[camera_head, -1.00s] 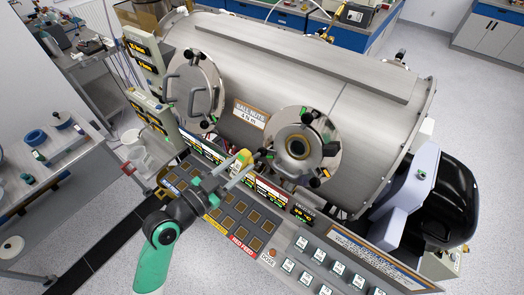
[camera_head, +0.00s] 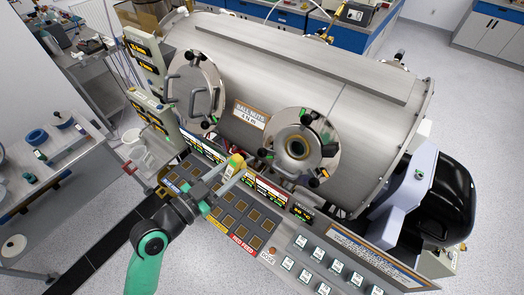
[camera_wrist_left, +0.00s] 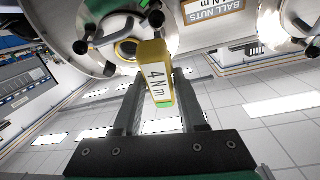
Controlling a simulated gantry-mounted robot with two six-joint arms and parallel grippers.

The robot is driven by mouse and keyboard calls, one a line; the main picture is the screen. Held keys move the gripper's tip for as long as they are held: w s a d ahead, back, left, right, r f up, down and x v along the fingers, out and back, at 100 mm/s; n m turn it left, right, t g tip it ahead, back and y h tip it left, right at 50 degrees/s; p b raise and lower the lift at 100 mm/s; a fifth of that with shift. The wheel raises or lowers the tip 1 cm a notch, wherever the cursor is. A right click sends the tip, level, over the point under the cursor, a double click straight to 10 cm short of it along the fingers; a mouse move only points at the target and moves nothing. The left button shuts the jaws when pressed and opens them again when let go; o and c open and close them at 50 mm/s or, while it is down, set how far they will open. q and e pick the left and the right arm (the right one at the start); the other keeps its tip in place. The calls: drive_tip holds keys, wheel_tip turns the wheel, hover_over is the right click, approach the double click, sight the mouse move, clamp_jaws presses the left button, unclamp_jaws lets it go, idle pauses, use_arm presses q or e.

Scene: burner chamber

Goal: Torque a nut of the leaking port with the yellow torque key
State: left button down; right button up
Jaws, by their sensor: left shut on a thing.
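The yellow torque key (camera_head: 236,160) is held between the fingers of my left gripper (camera_head: 230,172), in front of the chamber and above the control panel. In the left wrist view the key (camera_wrist_left: 155,72) shows a "4 Nm" label between the two fingers of the left gripper (camera_wrist_left: 157,100). The right round port (camera_head: 300,146) has a central opening and dark ball nuts, one at its top (camera_head: 304,116). The left round port (camera_head: 195,92) also has dark nuts and a handle. The key is apart from the nuts. Which port leaks I cannot tell. My right gripper is not in view.
The steel chamber (camera_head: 310,65) carries a "BALL NUTS 4 Nm" sign (camera_head: 251,114). The control panel (camera_head: 237,212) with square buttons lies below the key. A side table (camera_head: 75,150) with small items stands at the left.

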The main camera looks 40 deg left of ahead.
use_arm(q)
drive_tip(key=shift+s+r, duration=0.3)
drive_tip(key=shift+s, duration=0.25)
drive_tip(key=shift+s+r, duration=0.25)
drive_tip(key=shift+s, duration=0.25)
drive_tip(key=n+p, duration=0.1)
drive_tip(key=n+y+p, duration=0.1)
drive_tip(key=p, duration=0.1)
drive_tip(key=shift+d+r+n, duration=0.1)
drive_tip(key=shift+r+n, duration=0.15)
drive_tip(key=shift+n, duration=0.05)
drive_tip(key=shift+f+n+p, duration=0.15)
drive_tip(key=shift+n+p, duration=0.25)
drive_tip(key=shift+n, duration=0.2)
drive_tip(key=shift+f+y, duration=0.1)
drive_tip(key=shift+y, duration=0.3)
